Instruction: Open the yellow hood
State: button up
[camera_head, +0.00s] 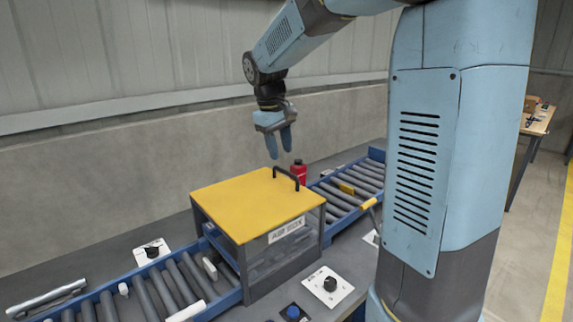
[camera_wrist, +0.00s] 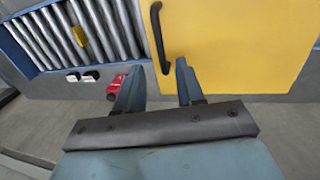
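The yellow hood (camera_head: 250,203) is a flat yellow lid lying closed on a clear-sided box over the conveyor. Its black handle (camera_head: 287,177) stands near the back right edge. In the wrist view the yellow hood (camera_wrist: 240,45) fills the upper right, with the black handle (camera_wrist: 158,38) along its left side. My gripper (camera_head: 279,156) hangs above the back of the hood, pointing down. In the wrist view my gripper (camera_wrist: 157,75) has its two fingers apart with nothing between them that it holds. The handle's lower end shows between the fingertips.
A roller conveyor (camera_head: 345,190) runs through the box. A red bottle (camera_head: 298,170) stands just behind the hood. A dial panel (camera_head: 329,287) and a blue button (camera_head: 292,312) are in front. Another dial (camera_head: 152,252) is at left.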

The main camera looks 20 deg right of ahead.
aim_at(283, 171)
jog(key=f, duration=0.3)
jog(key=d+f, duration=0.1)
jog(key=f, duration=0.1)
jog(key=shift+w+f, duration=0.2)
jog(key=shift+f, duration=0.1)
jog(key=shift+c, duration=0.5)
grip_shut()
jog(key=shift+d, duration=0.25)
jog(key=shift+r, duration=0.2)
